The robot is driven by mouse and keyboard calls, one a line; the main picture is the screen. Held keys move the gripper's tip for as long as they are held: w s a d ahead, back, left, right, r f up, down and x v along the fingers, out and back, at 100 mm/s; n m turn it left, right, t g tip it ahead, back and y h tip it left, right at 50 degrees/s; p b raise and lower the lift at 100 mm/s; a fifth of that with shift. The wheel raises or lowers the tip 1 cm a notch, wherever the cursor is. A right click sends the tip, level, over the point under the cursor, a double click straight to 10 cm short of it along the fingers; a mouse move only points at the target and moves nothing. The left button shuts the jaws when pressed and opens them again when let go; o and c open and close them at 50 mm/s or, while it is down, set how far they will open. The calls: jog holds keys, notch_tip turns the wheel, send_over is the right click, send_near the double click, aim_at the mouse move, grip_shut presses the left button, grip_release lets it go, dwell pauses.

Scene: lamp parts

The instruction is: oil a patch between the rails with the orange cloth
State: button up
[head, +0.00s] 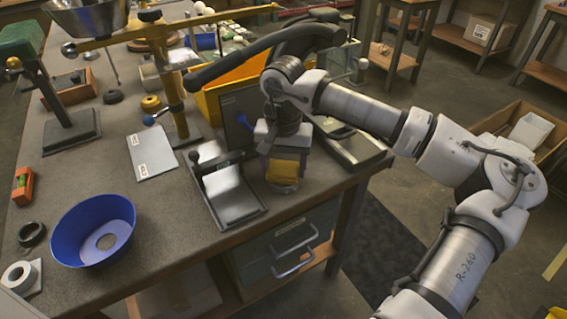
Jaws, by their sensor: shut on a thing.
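My gripper (284,166) points down near the front edge of the workbench, right of a black-framed metal plate (230,192). It is shut on the orange cloth (287,170), which shows as a folded yellow-orange block between the fingers. A shallow round dish (283,187) shows just below the cloth; I cannot tell whether the cloth touches it. The framed plate has dark strips along its sides that may be the rails, and a pale shiny surface between them.
A blue bowl (93,231) stands at the front left of the workbench (165,215). A labelled grey plate (151,152) lies left of the framed plate. A dark upright panel (238,118) and a yellow bin (207,100) stand behind. A brass-coloured stand (176,105) rises behind the labelled plate.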

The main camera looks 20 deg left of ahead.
aim_at(283, 168)
jog(key=shift+r+p, duration=1.7)
jog(key=shift+r, duration=1.8)
jog(key=shift+f, duration=0.1)
